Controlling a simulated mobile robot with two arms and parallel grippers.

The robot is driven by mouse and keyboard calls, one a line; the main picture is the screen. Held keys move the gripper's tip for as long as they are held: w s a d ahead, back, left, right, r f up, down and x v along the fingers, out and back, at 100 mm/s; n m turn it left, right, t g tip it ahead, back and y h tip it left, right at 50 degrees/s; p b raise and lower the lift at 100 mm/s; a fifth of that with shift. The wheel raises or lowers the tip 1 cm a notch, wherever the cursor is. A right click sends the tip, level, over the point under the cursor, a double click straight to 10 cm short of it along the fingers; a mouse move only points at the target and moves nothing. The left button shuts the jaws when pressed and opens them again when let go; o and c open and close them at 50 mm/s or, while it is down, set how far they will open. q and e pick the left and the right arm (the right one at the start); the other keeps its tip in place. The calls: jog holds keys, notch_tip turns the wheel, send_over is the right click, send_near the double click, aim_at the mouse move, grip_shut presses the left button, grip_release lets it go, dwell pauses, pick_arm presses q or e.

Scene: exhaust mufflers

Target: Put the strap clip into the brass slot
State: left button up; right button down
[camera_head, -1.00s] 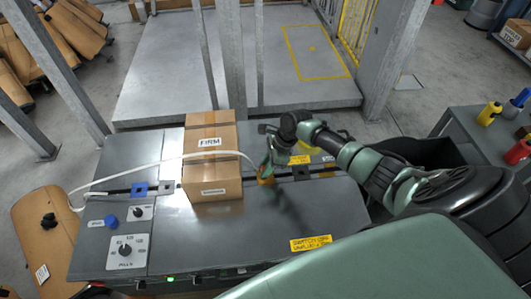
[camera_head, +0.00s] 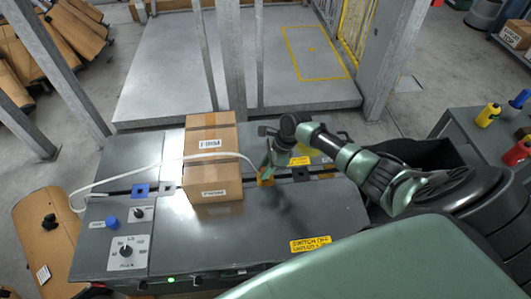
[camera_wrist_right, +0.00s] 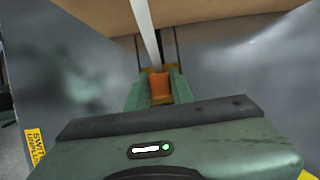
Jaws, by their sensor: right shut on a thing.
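My right gripper (camera_head: 266,177) is low over the bench, just right of the cardboard box, and shut on the strap clip. In the right wrist view the orange clip (camera_wrist_right: 160,86) sits between the two green fingers (camera_wrist_right: 160,94). The white strap (camera_head: 170,163) runs from the clip across the box and loops down at the bench's left end. Brass-coloured edges (camera_wrist_right: 175,71) show just beyond the clip and may be the brass slot. I cannot tell whether the clip is inside it. My left gripper is not in view.
The cardboard box (camera_head: 210,145) stands on the grey bench (camera_head: 260,235). A dark channel crosses the bench, with a blue fitting (camera_head: 140,190) and a grey fitting (camera_head: 166,187) left of the box. A control panel (camera_head: 126,252) is front left. The bench front is clear.

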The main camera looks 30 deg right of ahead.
dwell(0.8)
jog(key=shift+p, duration=0.4)
dwell(0.7)
jog(key=shift+p, duration=0.45)
jog(key=shift+f+b, duration=0.3)
jog(key=shift+f, duration=0.15)
jog(key=c, duration=1.1)
grip_release()
jog(key=shift+c, duration=0.2)
jog(key=shift+d+r, duration=0.1)
jog(key=shift+r, duration=0.05)
